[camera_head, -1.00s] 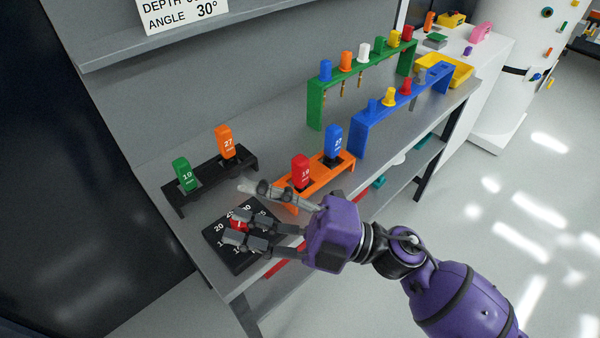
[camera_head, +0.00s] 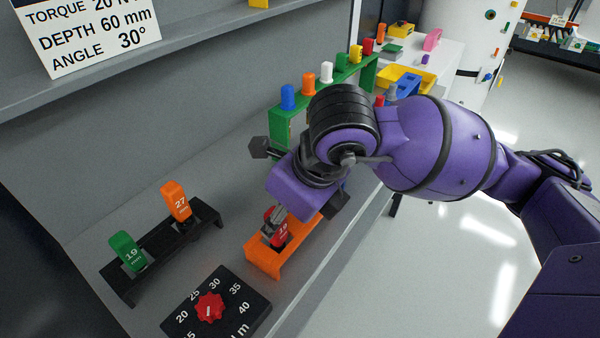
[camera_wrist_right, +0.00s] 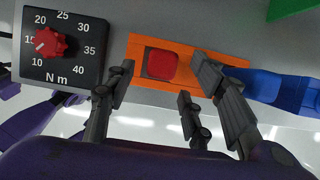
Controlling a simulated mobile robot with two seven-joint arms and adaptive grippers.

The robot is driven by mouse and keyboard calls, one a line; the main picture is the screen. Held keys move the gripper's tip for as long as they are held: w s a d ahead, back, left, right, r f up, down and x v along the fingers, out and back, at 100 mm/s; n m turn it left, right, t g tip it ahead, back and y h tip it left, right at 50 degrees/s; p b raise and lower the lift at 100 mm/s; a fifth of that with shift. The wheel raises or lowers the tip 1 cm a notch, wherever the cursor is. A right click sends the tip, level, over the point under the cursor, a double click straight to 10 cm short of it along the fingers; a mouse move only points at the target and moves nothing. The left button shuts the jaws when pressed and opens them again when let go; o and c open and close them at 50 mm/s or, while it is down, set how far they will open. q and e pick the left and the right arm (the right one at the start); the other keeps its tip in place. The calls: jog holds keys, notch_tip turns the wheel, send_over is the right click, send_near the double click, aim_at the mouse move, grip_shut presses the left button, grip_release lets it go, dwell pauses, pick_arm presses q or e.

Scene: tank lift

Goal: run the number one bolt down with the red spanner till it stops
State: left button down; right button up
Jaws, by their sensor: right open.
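The red spanner (camera_head: 279,236), marked 19, stands upright in the orange holder (camera_head: 262,257). My right gripper (camera_head: 298,216) is over it, pointing down and partly covering it. In the right wrist view the red top of the spanner (camera_wrist_right: 162,65) lies between the spread fingers of the right gripper (camera_wrist_right: 160,78). The gripper looks open, with gaps between the fingers and the spanner. The blue tool (camera_wrist_right: 285,92) of the same holder is beside the right-hand finger. The number one bolt cannot be made out.
A black dial plate (camera_head: 252,312) with a red knob (camera_head: 209,308) lies in front of the holder. A black holder (camera_head: 150,262) carries green 19 (camera_head: 128,251) and orange 27 (camera_head: 177,201) tools. A green rack (camera_head: 365,75) stands behind my arm. A sign (camera_head: 92,35) reads depth 60 mm, angle 30°.

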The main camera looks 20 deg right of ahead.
jog(key=shift+w+a+f, duration=0.15)
jog(key=shift+a+f, duration=0.05)
jog(key=shift+f, duration=0.2)
jog(key=x, duration=0.4)
jog(key=shift+w+r, duration=0.15)
jog(key=shift+w, duration=0.1)
grip_shut()
